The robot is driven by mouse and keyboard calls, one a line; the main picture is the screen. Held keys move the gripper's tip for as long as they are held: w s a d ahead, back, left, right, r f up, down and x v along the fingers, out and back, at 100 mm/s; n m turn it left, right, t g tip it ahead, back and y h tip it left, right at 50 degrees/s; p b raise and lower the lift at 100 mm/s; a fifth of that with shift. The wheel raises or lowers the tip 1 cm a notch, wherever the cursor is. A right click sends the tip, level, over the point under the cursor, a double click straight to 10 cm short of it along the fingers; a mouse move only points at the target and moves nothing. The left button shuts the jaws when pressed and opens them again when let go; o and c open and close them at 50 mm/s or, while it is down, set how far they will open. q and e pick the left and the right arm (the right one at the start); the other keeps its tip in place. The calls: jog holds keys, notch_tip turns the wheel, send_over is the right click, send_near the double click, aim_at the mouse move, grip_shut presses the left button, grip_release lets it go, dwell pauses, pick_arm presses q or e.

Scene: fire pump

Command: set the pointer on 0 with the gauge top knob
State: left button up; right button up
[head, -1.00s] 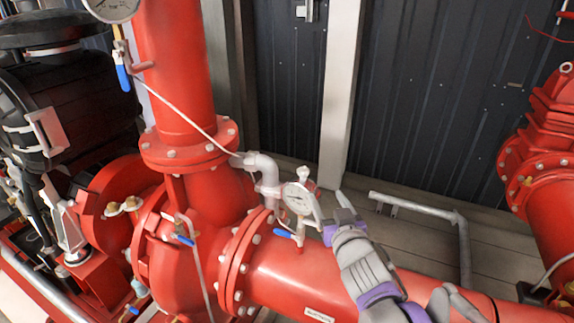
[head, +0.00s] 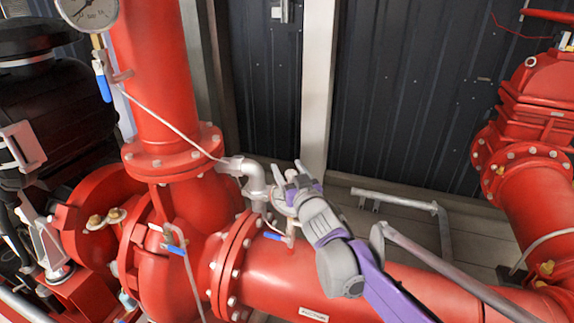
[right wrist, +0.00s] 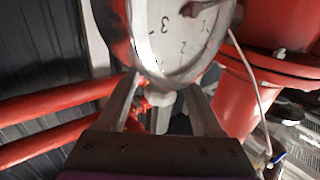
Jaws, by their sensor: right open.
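The round gauge with a white face and metal rim (right wrist: 172,60) fills the top of the right wrist view, its digits upside down. A dark pointer (right wrist: 191,10) shows at the upper edge; the dial is cut off, so its exact reading cannot be told. The pale gauge top knob (right wrist: 160,108) shows below the rim, between my fingers. My right gripper (head: 288,170) is open at the gauge top, its fingers on either side of the knob; contact cannot be told. It also shows in the right wrist view (right wrist: 165,92). In the head view it hides most of the gauge. My left gripper is out of view.
A thick red pipe (head: 275,280) runs below the gauge, with a blue valve lever (head: 273,236) just under it. A grey elbow pipe (head: 252,177) stands close on the left. Another gauge (head: 90,10) is at the upper left. Dark wall panels are behind.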

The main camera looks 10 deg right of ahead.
jog(key=shift+w, duration=0.65)
grip_shut()
